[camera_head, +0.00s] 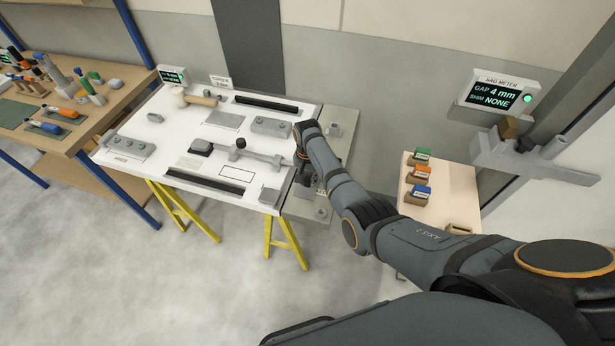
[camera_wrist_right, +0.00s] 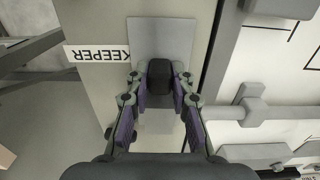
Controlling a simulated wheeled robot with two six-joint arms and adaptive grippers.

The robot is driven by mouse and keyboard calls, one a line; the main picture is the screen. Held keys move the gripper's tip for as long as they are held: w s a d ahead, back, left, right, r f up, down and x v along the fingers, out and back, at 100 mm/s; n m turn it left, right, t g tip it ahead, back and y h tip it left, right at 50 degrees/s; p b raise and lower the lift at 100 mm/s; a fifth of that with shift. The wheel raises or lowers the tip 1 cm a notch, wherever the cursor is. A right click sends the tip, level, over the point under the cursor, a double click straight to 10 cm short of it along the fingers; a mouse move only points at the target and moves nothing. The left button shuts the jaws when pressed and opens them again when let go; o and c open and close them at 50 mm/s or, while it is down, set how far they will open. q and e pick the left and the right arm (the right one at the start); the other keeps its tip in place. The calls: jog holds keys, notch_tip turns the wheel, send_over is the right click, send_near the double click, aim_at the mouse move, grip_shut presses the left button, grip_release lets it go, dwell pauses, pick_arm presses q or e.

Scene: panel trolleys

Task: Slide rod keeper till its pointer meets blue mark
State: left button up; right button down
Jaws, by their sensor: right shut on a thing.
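My right gripper (camera_wrist_right: 161,88) is shut on a dark knob (camera_wrist_right: 160,72) beside the KEEPER label (camera_wrist_right: 97,55); I take this knob to be the rod keeper's. It stands in front of a grey plate (camera_wrist_right: 160,38). In the head view the right gripper (camera_head: 306,178) is at the right end of the white panel (camera_head: 225,120), with the knob hidden behind my arm. A grey rod (camera_wrist_right: 285,113) runs to the right from beside the gripper, through a grey block (camera_wrist_right: 252,107). I cannot make out the pointer or the blue mark. My left gripper is not in view.
The panel rests on yellow trestles (camera_head: 285,245). A small table (camera_head: 445,180) with green, orange and blue items stands at the right. A wall meter (camera_head: 500,92) reads GAP 4 mm, SHIM NONE. A wooden bench (camera_head: 95,115) with tools is at the left.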

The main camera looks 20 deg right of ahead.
aim_at(308, 176)
jog(key=c, duration=1.5)
grip_release()
jog(key=shift+w+d, duration=0.1)
jog(key=shift+w, duration=0.15)
jog(key=shift+o, duration=1.1)
jog(key=shift+w+d, duration=0.15)
jog(key=shift+o, duration=0.6)
jog(key=shift+r, duration=0.3)
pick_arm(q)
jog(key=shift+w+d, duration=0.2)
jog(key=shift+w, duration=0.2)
pick_arm(e)
notch_tip(308, 176, up, 12)
jog(key=shift+f, duration=0.25)
